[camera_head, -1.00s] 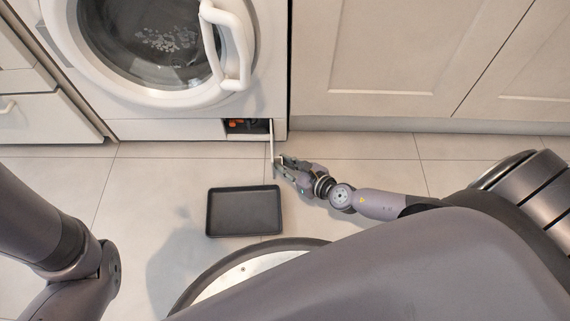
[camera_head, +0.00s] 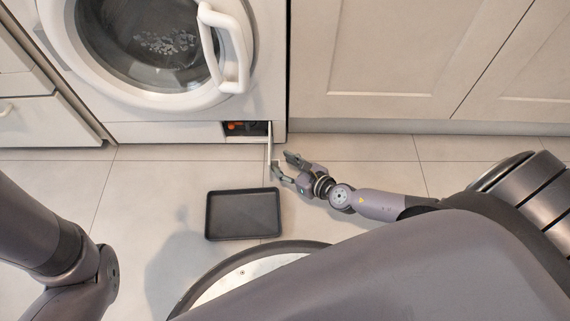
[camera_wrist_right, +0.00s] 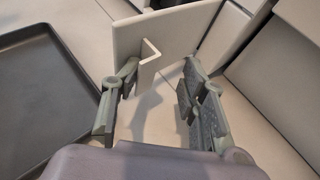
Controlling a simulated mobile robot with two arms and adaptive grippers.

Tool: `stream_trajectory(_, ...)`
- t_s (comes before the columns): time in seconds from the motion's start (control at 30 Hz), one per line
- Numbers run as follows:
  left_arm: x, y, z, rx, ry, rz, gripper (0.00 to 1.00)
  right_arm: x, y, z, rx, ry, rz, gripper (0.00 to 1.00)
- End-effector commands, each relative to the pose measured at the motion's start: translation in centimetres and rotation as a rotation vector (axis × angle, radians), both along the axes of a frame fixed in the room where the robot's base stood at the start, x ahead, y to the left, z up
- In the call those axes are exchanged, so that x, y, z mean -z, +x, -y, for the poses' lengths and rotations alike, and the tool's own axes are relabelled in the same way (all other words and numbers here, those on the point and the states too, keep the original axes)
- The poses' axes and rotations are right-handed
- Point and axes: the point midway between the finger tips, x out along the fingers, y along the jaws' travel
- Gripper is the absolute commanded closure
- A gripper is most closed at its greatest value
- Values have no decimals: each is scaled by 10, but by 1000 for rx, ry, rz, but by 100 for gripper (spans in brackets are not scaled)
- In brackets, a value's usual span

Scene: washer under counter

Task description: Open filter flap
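The filter flap (camera_head: 269,142) at the washer's lower right stands swung out from its opening (camera_head: 247,129), where a red-orange part shows inside. The right finger is clear of the flap. My left arm shows at the left, but its gripper is out of view.
A dark shallow tray (camera_head: 243,213) lies on the floor in front of the washer (camera_head: 170,131). The washer's round door (camera_head: 150,45) is shut. Cabinet fronts (camera_head: 400,55) stand to the right.

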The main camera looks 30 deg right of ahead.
Motion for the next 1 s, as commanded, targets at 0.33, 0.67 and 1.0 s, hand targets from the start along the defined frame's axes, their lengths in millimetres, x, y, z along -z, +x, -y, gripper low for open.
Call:
stream_trajectory(0.33,-1,1,-1,4,-5,-5,60,-5,-2,1,2,2,7,63)
stream_trajectory(0.67,-1,1,0,2,-2,-2,60,-25,-58,19,-3,0,-2,63)
stream_trajectory(1.0,0,0,0,2,-1,-1,60,-43,-101,34,0,0,-2,63)
